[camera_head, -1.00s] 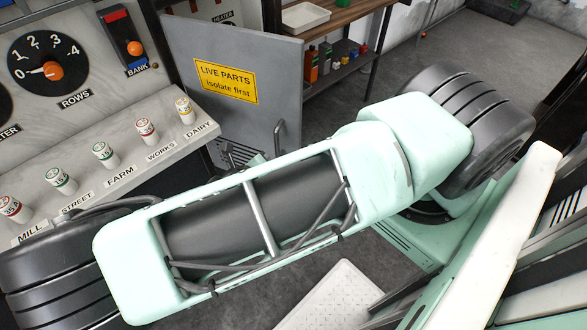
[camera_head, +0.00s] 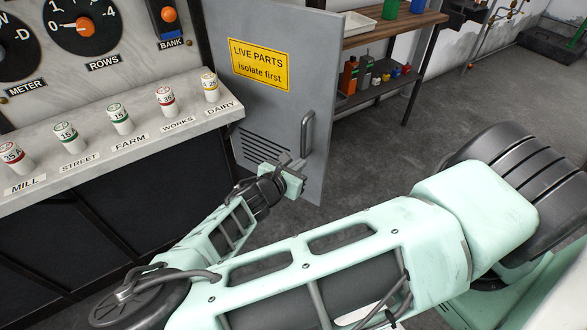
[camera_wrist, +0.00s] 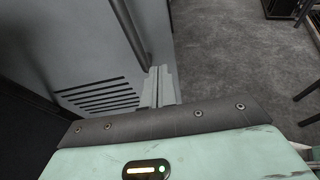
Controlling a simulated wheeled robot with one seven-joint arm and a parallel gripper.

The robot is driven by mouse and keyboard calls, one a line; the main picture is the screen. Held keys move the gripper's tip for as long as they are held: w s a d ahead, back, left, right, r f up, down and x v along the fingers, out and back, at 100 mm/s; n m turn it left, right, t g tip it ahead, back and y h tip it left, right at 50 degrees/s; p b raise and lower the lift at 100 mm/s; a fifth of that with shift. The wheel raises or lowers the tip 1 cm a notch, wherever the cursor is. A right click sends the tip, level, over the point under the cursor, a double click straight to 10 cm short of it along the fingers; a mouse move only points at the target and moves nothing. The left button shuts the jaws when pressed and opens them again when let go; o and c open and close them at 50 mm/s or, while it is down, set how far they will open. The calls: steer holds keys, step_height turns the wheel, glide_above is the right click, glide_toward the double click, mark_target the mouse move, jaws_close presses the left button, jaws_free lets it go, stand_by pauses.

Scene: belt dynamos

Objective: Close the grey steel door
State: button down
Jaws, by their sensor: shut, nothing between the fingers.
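The grey steel door (camera_head: 275,112) stands open, swung out from the switchboard, with a yellow "LIVE PARTS isolate first" sign on the face I see. Its vertical bar handle (camera_head: 307,134) is near the free edge, and louvre slots are low on the panel. My gripper (camera_head: 292,163) is at the lower part of the door, just below and left of the handle. In the wrist view the door (camera_wrist: 85,45) fills the left, with the handle (camera_wrist: 131,32) just above my shut, empty fingers (camera_wrist: 160,76). I cannot tell whether the fingers touch the door.
The switchboard with its fuse shelf (camera_head: 120,140) is left of the door. A wooden bench (camera_head: 405,28) with bottles on its lower shelf stands behind the door to the right. The concrete floor (camera_head: 400,140) right of the door is clear.

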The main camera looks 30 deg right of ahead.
mark_target(319, 146)
steer(key=x, duration=0.5)
steer(key=r+p+x, duration=0.1)
steer(key=x, duration=0.2)
steer(key=shift+w+d+f, duration=0.1)
steer(key=shift+w+d, duration=0.15)
steer(key=shift+d, duration=0.15)
